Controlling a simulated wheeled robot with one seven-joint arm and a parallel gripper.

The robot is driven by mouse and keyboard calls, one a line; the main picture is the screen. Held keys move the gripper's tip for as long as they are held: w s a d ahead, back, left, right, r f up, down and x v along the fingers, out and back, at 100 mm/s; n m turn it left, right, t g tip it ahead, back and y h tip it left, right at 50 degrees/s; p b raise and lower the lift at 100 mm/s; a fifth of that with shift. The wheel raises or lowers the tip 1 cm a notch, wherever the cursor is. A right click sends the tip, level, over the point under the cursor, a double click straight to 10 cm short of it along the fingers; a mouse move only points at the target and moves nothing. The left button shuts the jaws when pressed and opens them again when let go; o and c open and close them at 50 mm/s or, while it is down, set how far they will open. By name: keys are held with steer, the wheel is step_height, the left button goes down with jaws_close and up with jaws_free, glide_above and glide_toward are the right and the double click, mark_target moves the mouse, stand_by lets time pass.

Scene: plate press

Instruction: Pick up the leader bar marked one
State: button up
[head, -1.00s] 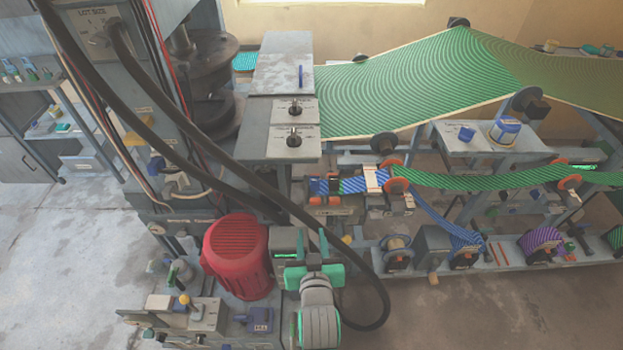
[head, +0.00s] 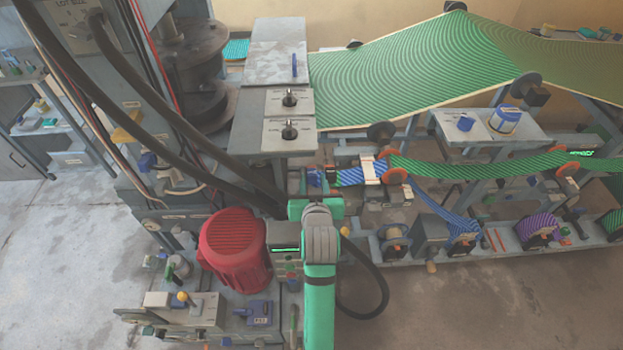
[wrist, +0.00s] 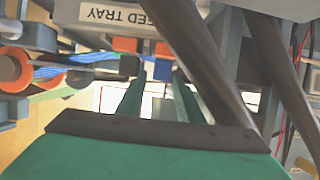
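No number one can be read on anything in view, so I cannot tell for sure which piece is the leader bar. A pale bar (head: 368,169) lies across the striped blue and green strip in the head view. My gripper (wrist: 160,82) shows two green fingers apart in the wrist view, open. In the head view my arm hides the fingers, left of the pale bar.
A tray labelled "…ED TRAY" (wrist: 115,14) and thick dark hoses (wrist: 205,60) crowd close to my fingers. A red motor (head: 235,248) stands left of my arm. Spools (head: 462,238) line the lower rack at right. The floor in front (head: 480,310) is clear.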

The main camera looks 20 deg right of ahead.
mark_target(312, 178)
steer(key=x, duration=0.4)
steer(key=shift+w+f, duration=0.3)
steer(key=shift+w, duration=0.05)
steer(key=shift+c, duration=0.4)
jaws_close()
steer(key=shift+r, duration=0.1)
